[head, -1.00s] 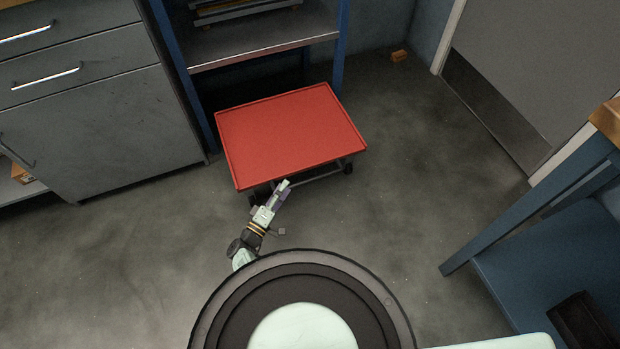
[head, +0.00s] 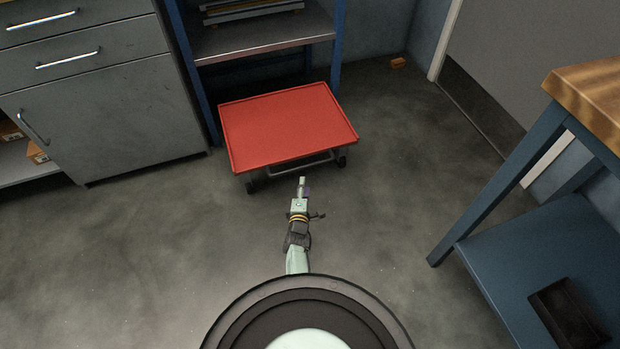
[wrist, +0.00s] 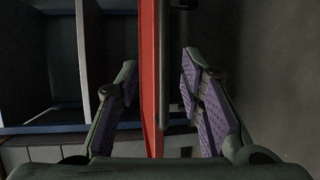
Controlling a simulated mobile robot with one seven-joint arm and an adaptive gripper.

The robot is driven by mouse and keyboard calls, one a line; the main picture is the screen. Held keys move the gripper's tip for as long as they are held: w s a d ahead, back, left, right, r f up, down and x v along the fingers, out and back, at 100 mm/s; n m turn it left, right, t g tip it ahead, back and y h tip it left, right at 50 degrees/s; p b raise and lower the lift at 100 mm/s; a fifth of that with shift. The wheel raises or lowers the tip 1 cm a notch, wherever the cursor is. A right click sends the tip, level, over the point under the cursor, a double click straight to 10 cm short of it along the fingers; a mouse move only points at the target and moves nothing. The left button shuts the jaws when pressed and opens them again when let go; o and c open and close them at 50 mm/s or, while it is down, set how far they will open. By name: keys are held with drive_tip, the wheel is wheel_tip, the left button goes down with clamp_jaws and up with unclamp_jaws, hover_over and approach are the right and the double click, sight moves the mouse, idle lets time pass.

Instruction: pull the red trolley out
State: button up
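The red trolley (head: 287,127) is a low cart with a flat red top, and its back part is under the blue-framed shelf unit. A grey bar (head: 300,168) runs below its near edge. My gripper (head: 302,181) is just in front of that edge, near its middle, pointing at the trolley. In the wrist view my gripper (wrist: 158,66) has its two purple-padded fingers wide apart. The red edge of the trolley (wrist: 150,85) and a dark bar (wrist: 188,70) run between them in the picture. I see no contact, and the exact gap is unclear.
The blue-framed shelf unit (head: 265,35) stands over the trolley's back. Grey drawer cabinet (head: 110,120) is at left. A wood-topped blue table (head: 520,190) stands at right. A small orange block (head: 398,62) lies by the back wall. Floor around the trolley's front is clear.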

drive_tip(key=w+d+f+b, duration=0.1)
drive_tip(key=w+f+b, duration=0.1)
drive_tip(key=w+b, duration=0.7)
drive_tip(key=shift+w+d+f, duration=0.15)
drive_tip(key=shift+w+f, duration=0.1)
drive_tip(key=shift+w, duration=0.4)
drive_tip(key=c, duration=0.7)
clamp_jaws()
drive_tip(key=shift+s+f, duration=0.1)
drive_tip(key=shift+f, duration=0.05)
